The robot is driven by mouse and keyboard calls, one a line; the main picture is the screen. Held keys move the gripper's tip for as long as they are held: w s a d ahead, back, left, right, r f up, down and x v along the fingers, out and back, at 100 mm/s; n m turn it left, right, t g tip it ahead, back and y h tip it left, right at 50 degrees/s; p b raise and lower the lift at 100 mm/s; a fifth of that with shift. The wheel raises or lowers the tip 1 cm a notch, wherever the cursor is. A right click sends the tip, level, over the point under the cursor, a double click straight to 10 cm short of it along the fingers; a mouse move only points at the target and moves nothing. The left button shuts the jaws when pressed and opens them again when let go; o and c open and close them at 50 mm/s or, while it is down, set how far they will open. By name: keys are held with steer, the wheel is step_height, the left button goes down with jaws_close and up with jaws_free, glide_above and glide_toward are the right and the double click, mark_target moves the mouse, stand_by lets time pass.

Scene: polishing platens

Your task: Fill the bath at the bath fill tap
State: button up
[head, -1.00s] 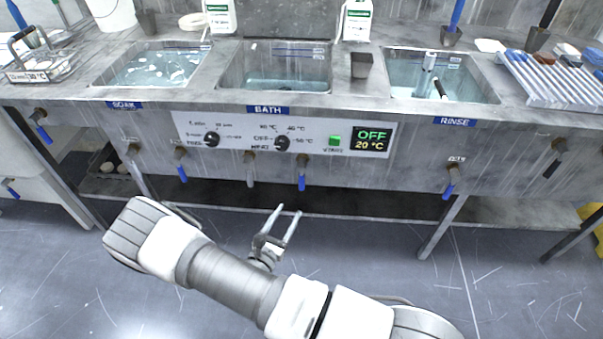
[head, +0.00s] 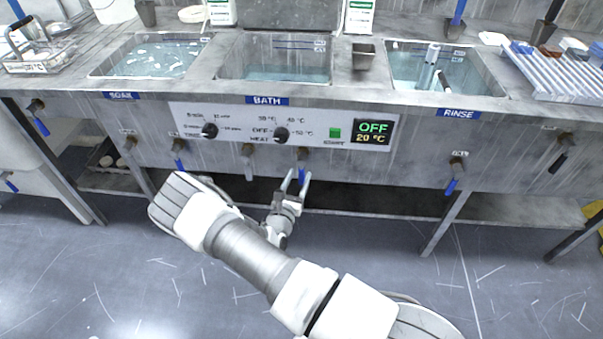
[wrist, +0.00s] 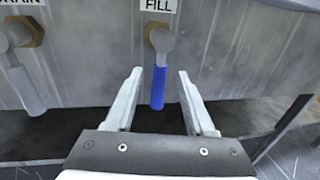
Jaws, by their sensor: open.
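The bath (head: 285,72) is the middle basin in the steel bench, with shallow water inside. The bath fill tap, a blue lever (head: 302,171) hanging straight down, is on the bench front below the control panel. In the wrist view the blue lever (wrist: 158,88) hangs from a brass fitting under the label FILL (wrist: 159,5). My gripper (head: 295,178) is open and empty. In the wrist view its two fingers (wrist: 160,95) stand on either side of the lever with clear gaps; I see no contact.
The grey drain tap (wrist: 24,85) hangs close by on the left. The control panel (head: 225,137) reads OFF and 20 °C. The soak basin (head: 150,60) and rinse basin (head: 410,70) flank the bath. A low shelf (head: 350,217) runs underneath.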

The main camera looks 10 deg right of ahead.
mark_target(301, 173)
steer(key=shift+x, duration=1.7)
jaws_close()
